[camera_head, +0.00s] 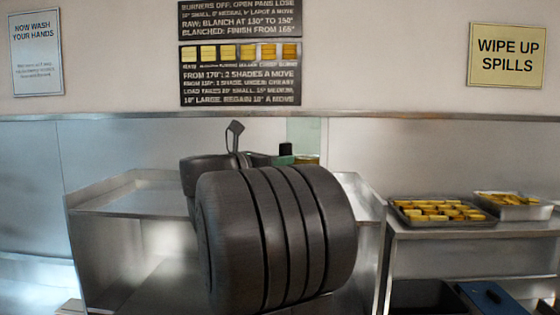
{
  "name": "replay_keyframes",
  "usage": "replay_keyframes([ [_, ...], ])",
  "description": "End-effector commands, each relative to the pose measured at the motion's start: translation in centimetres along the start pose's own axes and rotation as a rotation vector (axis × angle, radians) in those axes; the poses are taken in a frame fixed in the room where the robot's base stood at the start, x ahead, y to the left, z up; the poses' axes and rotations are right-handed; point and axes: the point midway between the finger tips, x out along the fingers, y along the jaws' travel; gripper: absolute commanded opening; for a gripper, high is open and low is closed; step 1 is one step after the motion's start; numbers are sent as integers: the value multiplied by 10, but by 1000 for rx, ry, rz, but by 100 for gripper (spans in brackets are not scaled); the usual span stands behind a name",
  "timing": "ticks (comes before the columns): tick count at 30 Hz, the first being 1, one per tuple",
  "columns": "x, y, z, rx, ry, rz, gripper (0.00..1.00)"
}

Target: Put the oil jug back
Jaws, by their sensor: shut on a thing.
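A pale green, see-through upright shape (308,137) with a yellowish band near its foot shows just above my arm. It may be the oil jug, but its lower part is hidden and I cannot be sure. A small black-topped green piece (286,158) shows just left of it; I cannot tell what it belongs to. My own thick dark arm link fills the middle of the view. My gripper is hidden behind it, so its fingers and whatever they hold do not show.
A steel counter (120,203) with raised edges stands behind my arm. On the right counter (450,231) sit a tray of golden pieces (408,219) and a pan of fried food (540,212). A blue-lidded item (490,298) lies lower right. The left counter top looks clear.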

Motion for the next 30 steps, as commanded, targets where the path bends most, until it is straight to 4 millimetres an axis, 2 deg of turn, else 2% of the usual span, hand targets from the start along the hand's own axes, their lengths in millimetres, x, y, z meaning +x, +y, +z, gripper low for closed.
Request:
replay_keyframes([
  [3, 0, 0, -1, 2, -3, 0, 0],
  [4, 0, 0, -3, 0, 0, 0, 16],
  [7, 0, 0, -3, 0, 0, 0, 36],
  [19, -4, 0, 0, 0, 0, 2, 36],
  [23, -21, 1, -2, 1, -1, 4, 36],
  [30, -67, 1, -2, 1, 0, 6, 36],
])
